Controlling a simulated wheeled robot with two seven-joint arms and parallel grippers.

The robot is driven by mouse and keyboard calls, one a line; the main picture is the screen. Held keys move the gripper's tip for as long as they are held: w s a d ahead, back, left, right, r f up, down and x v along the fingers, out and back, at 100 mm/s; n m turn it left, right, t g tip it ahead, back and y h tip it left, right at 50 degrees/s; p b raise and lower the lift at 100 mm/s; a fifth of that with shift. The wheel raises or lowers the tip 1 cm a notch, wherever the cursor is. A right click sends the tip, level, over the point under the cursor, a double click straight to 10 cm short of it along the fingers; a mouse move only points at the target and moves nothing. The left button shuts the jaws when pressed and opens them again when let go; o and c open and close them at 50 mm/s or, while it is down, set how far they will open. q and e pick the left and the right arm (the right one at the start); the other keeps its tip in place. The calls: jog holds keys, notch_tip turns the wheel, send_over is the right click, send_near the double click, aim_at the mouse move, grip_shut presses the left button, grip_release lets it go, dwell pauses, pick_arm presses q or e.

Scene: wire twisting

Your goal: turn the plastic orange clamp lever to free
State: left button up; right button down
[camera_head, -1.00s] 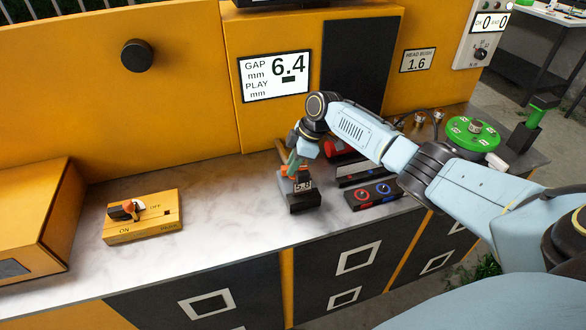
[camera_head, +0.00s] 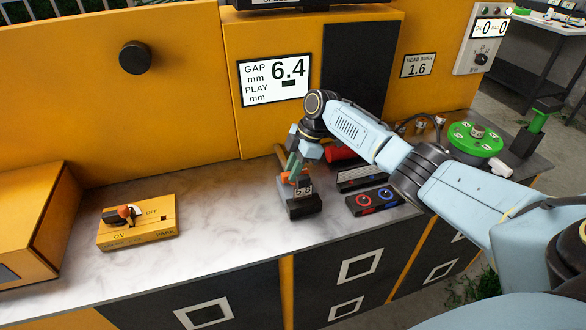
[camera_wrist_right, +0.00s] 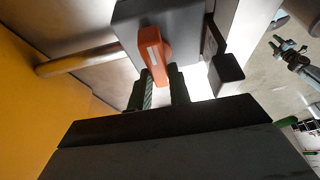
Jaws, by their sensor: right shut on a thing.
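The orange clamp lever (camera_wrist_right: 153,55) shows in the right wrist view as a short upright orange bar in front of a grey block (camera_wrist_right: 180,25). Its lower end sits between the fingertips of my right gripper (camera_wrist_right: 160,85), which is shut on it. In the head view my right gripper (camera_head: 294,166) reaches down over a small dark clamp block (camera_head: 305,207) labelled 5.8. Orange parts show there beside the fingers, but the grip itself is partly hidden. My left gripper is not in view.
A yellow switch box (camera_head: 137,234) marked ON and OFF stands on the left of the marble counter (camera_head: 225,215). A dark button box (camera_head: 374,200) and a red part (camera_head: 341,152) are close right of the clamp. A green disc (camera_head: 475,139) stands farther right.

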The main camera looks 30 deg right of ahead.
jog(key=c, duration=1.4)
grip_release()
jog(key=shift+c, duration=0.2)
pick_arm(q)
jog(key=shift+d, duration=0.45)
pick_arm(e)
jog(key=shift+o, duration=0.7)
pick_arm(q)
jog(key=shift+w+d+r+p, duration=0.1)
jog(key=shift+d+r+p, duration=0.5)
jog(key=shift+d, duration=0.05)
pick_arm(e)
jog(key=v, duration=1.3)
jog(key=shift+r, duration=0.2)
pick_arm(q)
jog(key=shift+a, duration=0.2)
pick_arm(e)
jog(key=shift+f, duration=0.1)
